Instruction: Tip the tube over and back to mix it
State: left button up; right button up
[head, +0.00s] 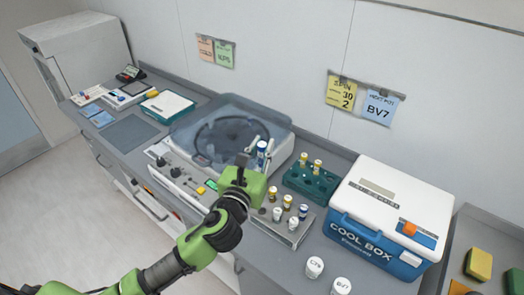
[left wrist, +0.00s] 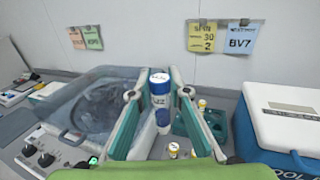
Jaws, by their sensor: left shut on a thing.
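A tube (head: 261,149) with blue and white parts is held up between the fingers of my left gripper (head: 259,156). The level inside the tube cannot be made out. My right gripper is not in view.
A centrifuge (head: 282,118) with a clear lid stands behind. A green rack (head: 325,187) and a grey rack (head: 270,223) hold several vials. Two white-capped containers, C75 (head: 314,267) and BV7 (head: 340,286), stand in front of the cool box (head: 375,248). Notes (head: 341,90) hang on the wall.

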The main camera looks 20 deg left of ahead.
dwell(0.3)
pick_arm(q)
jog(key=shift+r+m+g, duration=0.2)
jog(key=shift+m+g, duration=0.1)
jog(key=shift+m, duration=0.7)
jog(key=m, duration=0.2)
jog(key=m+g+y, duration=0.1)
jog(key=m, duration=0.2)
jog(key=shift+m+g, duration=0.3)
jog(key=m+g+y, duration=0.1)
jog(key=m, duration=0.3)
jog(key=shift+d+y, duration=0.1)
jog(key=shift+y, duration=0.3)
jog(key=shift+m+y, duration=0.5)
jog(key=shift+m, duration=0.2)
jog(key=shift+f+m+g, duration=0.2)
jog(key=shift+m+g, duration=0.1)
jog(key=shift+m, duration=0.2)
